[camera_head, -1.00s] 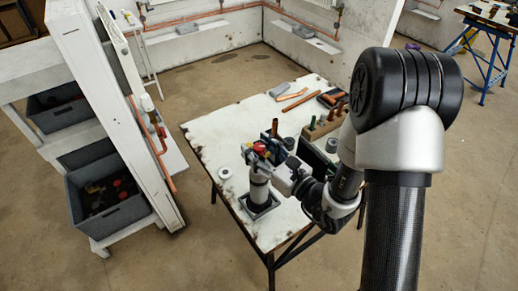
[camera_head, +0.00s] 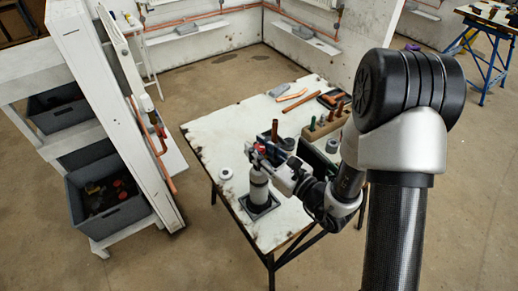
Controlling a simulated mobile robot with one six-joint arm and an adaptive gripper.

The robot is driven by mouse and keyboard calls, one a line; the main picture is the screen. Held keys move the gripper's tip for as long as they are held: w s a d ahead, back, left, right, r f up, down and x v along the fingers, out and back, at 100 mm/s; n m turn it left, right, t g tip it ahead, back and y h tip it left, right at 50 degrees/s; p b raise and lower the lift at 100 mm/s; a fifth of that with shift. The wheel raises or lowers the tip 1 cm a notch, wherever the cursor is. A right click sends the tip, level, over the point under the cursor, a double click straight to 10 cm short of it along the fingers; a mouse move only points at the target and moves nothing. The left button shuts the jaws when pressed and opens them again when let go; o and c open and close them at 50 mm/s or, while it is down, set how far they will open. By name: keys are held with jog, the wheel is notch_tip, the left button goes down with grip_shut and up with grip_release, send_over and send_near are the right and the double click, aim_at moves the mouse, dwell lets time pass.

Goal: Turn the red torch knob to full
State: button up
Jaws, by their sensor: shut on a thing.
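The torch (camera_head: 259,190), a pale grey cylinder, stands upright on a dark square tray (camera_head: 247,207) near the front of the white worktable. The red torch knob (camera_head: 260,148) shows only as a small red patch at the torch's top, mostly covered by my gripper. My gripper (camera_head: 257,157) reaches in from the right and is shut on the knob. The fingers hide most of the knob, so its turned angle cannot be read.
The worktable (camera_head: 215,133) has clear room at its left and back. A white roll (camera_head: 225,173) lies left of the torch. A wooden block with tools (camera_head: 325,127) stands behind right. Copper pipe pieces (camera_head: 301,104) lie at the back. A grey crate (camera_head: 105,208) sits left.

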jog(key=shift+y, duration=0.3)
jog(key=n+g+y, duration=0.2)
jog(key=n+g, duration=0.1)
jog(key=g, duration=0.1)
jog(key=shift+w+d+y, duration=0.1)
jog(key=shift+y, duration=0.2)
jog(key=n+g+y, duration=0.1)
jog(key=n+g, duration=0.1)
jog(key=g, duration=0.1)
jog(key=n+g+y+p, duration=0.1)
jog(key=n+g, duration=0.1)
jog(key=g, duration=0.1)
jog(key=shift+n+g, duration=0.3)
jog(key=shift+n, duration=0.1)
jog(key=n+g, duration=0.2)
jog(key=g, duration=0.1)
jog(key=n+g, duration=0.2)
jog(key=g, duration=0.2)
jog(key=shift+n+g+h+p, duration=0.55)
jog(key=shift+n+g+h, duration=0.25)
jog(key=shift+n+g, duration=1.15)
jog(key=shift+g, duration=0.45)
jog(key=o, duration=1.1)
